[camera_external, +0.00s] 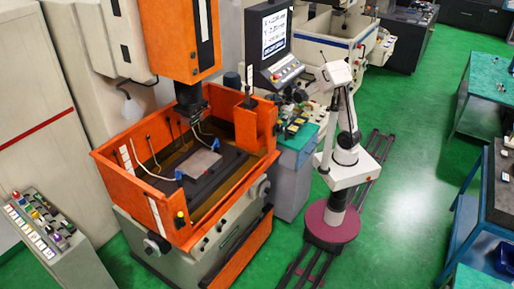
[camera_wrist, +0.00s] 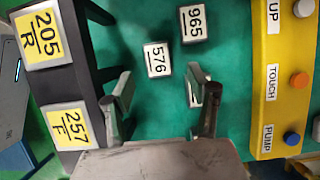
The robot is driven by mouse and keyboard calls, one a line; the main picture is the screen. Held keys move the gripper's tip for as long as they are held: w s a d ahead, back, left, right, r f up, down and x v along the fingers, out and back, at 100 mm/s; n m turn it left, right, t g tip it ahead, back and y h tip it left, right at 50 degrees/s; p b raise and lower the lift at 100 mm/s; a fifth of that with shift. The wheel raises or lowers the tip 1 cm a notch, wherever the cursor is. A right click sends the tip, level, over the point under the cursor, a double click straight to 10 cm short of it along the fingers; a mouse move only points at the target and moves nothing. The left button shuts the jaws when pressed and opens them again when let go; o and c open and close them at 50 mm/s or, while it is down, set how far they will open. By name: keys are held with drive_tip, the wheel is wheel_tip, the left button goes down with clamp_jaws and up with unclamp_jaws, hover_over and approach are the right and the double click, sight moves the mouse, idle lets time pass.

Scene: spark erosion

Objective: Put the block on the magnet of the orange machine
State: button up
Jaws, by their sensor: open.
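The orange machine (camera_external: 195,40) stands left of my arm in the external view, with an open orange tank. A flat grey plate (camera_external: 200,163) lies in the tank and may be the magnet; I cannot tell. My gripper (camera_wrist: 160,90) is open and empty over a green surface in the wrist view. Two small dark pieces with white tops marked 576 (camera_wrist: 157,59) and 965 (camera_wrist: 194,23) lie beyond the fingers, apart from them. I cannot tell whether either is the block. In the external view my gripper cannot be made out clearly.
In the wrist view a black holder (camera_wrist: 92,70) with yellow labels 205 R and 257 F stands left, and a yellow button panel (camera_wrist: 285,75) stands right. In the external view a cluttered green-topped bench (camera_external: 297,137) stands between the machine and my base. A screen (camera_external: 270,38) rises above it.

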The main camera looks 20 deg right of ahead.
drive_tip(key=shift+x, duration=3.2)
drive_tip(key=shift+s+d, duration=0.1)
drive_tip(key=shift+d, duration=0.05)
clamp_jaws()
